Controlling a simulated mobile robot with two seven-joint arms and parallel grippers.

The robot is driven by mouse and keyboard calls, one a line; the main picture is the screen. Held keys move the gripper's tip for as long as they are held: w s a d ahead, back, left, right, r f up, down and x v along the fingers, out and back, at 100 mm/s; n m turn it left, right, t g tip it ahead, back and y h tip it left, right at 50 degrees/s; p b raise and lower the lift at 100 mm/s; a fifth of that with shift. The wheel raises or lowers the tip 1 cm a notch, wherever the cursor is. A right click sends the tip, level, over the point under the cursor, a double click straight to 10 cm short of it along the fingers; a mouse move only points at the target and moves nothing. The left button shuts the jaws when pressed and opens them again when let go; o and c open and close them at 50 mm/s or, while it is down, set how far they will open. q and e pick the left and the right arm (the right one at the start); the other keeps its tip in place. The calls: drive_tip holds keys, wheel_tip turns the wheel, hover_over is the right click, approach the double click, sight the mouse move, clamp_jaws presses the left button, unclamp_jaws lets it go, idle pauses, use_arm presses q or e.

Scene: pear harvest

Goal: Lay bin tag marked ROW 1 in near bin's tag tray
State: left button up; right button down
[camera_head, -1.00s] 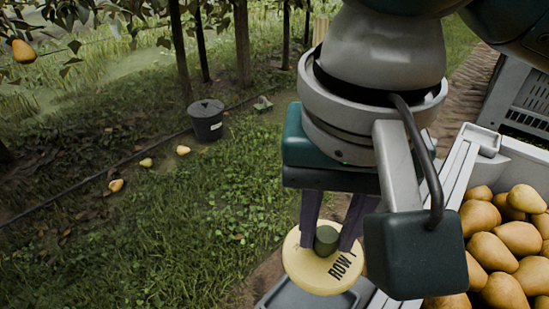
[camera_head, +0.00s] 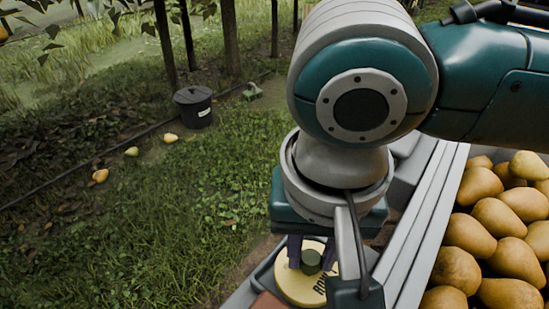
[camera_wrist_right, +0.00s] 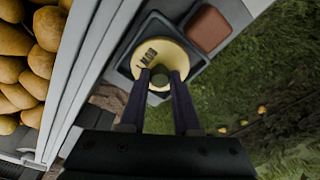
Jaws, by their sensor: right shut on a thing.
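The bin tag (camera_head: 290,287) is a pale yellow disc with dark lettering, partly readable as ROW, and a dark green knob. It also shows in the right wrist view (camera_wrist_right: 174,50). My right gripper (camera_wrist_right: 160,76) is shut on the knob, its two dark fingers on either side. The grey tag tray (camera_wrist_right: 150,26) lies under the tag on the bin's edge. The disc sits within the tray's outline in the wrist view; I cannot tell whether it touches the tray floor. My left gripper is not in view.
A reddish-brown block (camera_wrist_right: 208,28) lies beside the tray. The bin's pale wall (camera_head: 428,220) runs beside it, with many pears (camera_head: 497,219) inside. A black bucket (camera_head: 194,106) and a few fallen pears (camera_head: 132,151) are on the grass.

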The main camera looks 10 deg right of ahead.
drive_tip(key=shift+f, duration=0.1)
drive_tip(key=shift+f, duration=0.15)
drive_tip(key=c, duration=0.6)
unclamp_jaws()
drive_tip(key=shift+c, duration=0.2)
